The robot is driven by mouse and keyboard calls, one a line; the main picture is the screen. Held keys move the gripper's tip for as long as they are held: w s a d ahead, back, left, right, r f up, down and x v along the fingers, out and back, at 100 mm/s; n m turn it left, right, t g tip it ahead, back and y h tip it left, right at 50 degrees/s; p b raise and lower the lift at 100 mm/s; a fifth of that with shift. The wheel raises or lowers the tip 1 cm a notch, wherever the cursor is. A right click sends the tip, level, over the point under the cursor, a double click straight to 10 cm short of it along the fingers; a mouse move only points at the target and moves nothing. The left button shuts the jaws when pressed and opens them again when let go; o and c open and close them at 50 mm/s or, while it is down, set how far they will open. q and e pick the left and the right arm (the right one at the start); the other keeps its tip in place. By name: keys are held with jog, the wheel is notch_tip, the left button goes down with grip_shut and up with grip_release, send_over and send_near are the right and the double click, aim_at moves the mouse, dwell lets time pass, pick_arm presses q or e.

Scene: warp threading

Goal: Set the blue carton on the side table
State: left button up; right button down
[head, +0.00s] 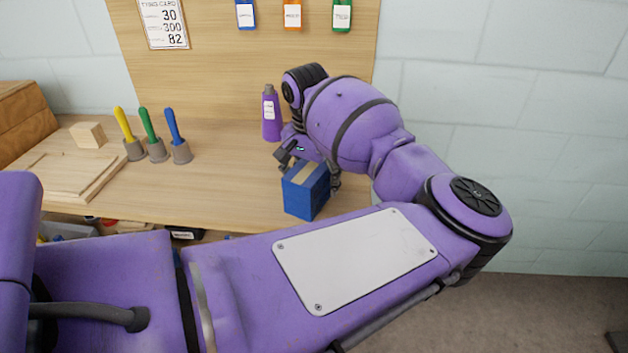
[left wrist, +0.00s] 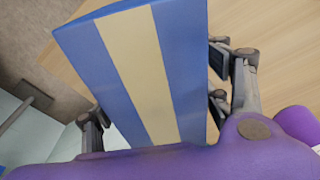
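The blue carton (head: 307,192) has a tan stripe over its top and is near the front edge of the wooden workbench (head: 230,195). My left gripper (head: 311,172) reaches down over it from above, with a finger on either side. In the left wrist view the carton (left wrist: 180,70) fills the space between the fingers (left wrist: 160,105), and the dark pads meet its sides. I cannot tell whether its underside touches the bench. My right gripper is in neither view. I cannot make out a side table.
A purple bottle (head: 270,115) stands just behind my left gripper. Yellow, green and blue-handled tools (head: 151,138) stand in grey holders to the left, near a wooden block (head: 88,135) and a board (head: 65,175). Floor (head: 560,310) shows at the lower right.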

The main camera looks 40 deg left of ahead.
pick_arm(q)
jog(key=r, duration=0.4)
jog(key=s+r, duration=0.1)
jog(key=r, duration=0.7)
jog(key=shift+s+d+r, duration=0.1)
jog(key=shift+s+r, duration=0.1)
